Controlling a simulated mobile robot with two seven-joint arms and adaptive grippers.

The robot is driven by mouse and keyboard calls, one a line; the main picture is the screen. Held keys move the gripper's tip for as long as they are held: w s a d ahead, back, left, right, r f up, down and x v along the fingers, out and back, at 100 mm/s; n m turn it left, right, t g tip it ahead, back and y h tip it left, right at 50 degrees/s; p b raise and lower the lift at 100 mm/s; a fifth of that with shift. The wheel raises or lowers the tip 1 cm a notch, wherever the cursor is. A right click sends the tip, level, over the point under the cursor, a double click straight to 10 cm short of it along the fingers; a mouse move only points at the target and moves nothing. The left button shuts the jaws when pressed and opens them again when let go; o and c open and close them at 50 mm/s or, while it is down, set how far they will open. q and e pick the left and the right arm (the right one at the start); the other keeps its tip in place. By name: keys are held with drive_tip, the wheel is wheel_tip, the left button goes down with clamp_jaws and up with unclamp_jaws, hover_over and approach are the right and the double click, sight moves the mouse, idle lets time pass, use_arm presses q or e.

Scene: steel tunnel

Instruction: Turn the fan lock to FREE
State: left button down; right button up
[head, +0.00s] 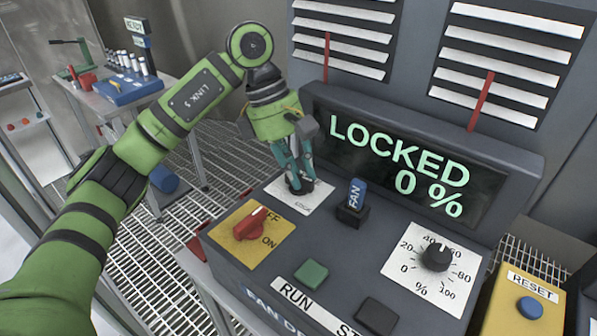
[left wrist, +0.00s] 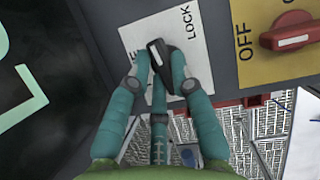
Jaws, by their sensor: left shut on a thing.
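The fan lock knob (left wrist: 159,54) is black with a white pointer line and sits on a white plate (left wrist: 200,50) lettered LOCK; the other label is mostly hidden by a finger. My left gripper (left wrist: 160,82) is shut on this knob, its teal fingers around it. In the head view my left gripper (head: 299,184) comes down on the white lock plate (head: 312,200) and hides most of the knob. The display (head: 405,165) reads LOCKED and 0 %. My right gripper is in neither view.
On the same desk are a red OFF/ON switch (head: 249,224), a blue FAN tag (head: 356,194), a green RUN button (head: 311,272), a dark button (head: 376,316) and a percent dial (head: 436,255). A yellow RESET box (head: 517,303) stands at right.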

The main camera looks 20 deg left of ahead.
use_arm(q)
drive_tip(key=n+b, duration=0.1)
drive_tip(key=n+t+b, duration=0.1)
drive_tip(key=n, duration=0.1)
drive_tip(key=shift+s+a+f+n+b, duration=0.1)
drive_tip(key=shift+f+n+b, duration=0.1)
drive_tip(key=shift+n+b, duration=0.1)
drive_tip(key=n+t+b, duration=0.2)
drive_tip(key=n, duration=0.2)
drive_tip(key=shift+s+n+b, duration=0.1)
drive_tip(key=shift+n+b, duration=0.2)
drive_tip(key=shift+b, duration=0.1)
drive_tip(key=n+b, duration=0.1)
drive_tip(key=n, duration=0.1)
drive_tip(key=n+t+y+b, duration=0.1)
drive_tip(key=n, duration=0.1)
drive_tip(key=shift+s+r+t+y, duration=0.1)
drive_tip(key=shift+s+t+y, duration=0.05)
drive_tip(key=shift+t+y, duration=0.15)
drive_tip(key=shift+s+n+t+y+b, duration=0.15)
drive_tip(key=shift+n+y+b, duration=0.25)
drive_tip(key=shift+n, duration=0.6)
drive_tip(key=shift+w+n+t+y+b, duration=0.15)
drive_tip(key=shift+n+b, duration=0.35)
drive_tip(key=shift+n, duration=0.5)
drive_tip(key=shift+s+r, duration=0.1)
drive_tip(key=c, duration=1.1)
unclamp_jaws()
